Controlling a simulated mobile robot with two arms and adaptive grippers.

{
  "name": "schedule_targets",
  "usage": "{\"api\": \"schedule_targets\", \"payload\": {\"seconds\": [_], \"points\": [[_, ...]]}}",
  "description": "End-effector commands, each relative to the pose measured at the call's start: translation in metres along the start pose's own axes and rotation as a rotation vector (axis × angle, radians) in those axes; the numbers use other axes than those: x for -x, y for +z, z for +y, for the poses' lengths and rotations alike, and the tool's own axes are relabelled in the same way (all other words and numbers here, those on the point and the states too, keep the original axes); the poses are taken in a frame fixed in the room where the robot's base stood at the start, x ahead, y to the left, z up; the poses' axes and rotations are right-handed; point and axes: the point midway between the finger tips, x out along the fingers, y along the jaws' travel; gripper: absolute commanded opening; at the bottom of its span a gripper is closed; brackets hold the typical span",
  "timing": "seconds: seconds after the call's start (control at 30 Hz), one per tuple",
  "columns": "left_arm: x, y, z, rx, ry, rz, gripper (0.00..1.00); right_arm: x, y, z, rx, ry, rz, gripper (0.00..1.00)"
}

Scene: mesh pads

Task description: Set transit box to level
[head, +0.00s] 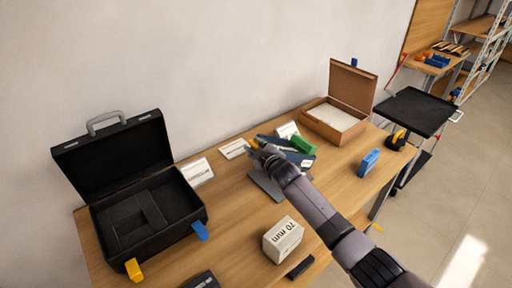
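An open black case (183,220), which may be the transit box, stands at the left of the table with its lid up and dark foam compartments inside. It has a yellow tab (133,270) and a blue tab (200,231) at its front. I cannot tell which thing is the level. My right gripper (259,148) reaches over a grey and dark blue stand (265,186) at the table's middle. A small yellow part shows at its tip. The fingers are too small and partly hidden to tell if they hold anything. My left gripper is not in view.
An open brown box (337,118) with pale lining stands at the back right. A green block (302,145), a blue block (369,162), a white "70 mm" box (283,241) and white cards (197,172) share the wooden table (235,221). A black cart (417,110) stands beyond.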

Motion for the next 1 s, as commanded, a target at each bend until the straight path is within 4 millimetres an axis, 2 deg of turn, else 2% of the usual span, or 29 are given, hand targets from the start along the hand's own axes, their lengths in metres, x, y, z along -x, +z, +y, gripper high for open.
{"api": "schedule_targets", "payload": {"seconds": [0.37,1.0], "points": [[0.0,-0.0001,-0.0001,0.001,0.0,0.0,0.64,0.0002,0.0005,-0.0001,0.0,0.0,-0.001,0.0],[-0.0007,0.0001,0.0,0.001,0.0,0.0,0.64,0.0001,0.0009,-0.0008,0.001,0.0,-0.001,0.0]]}}
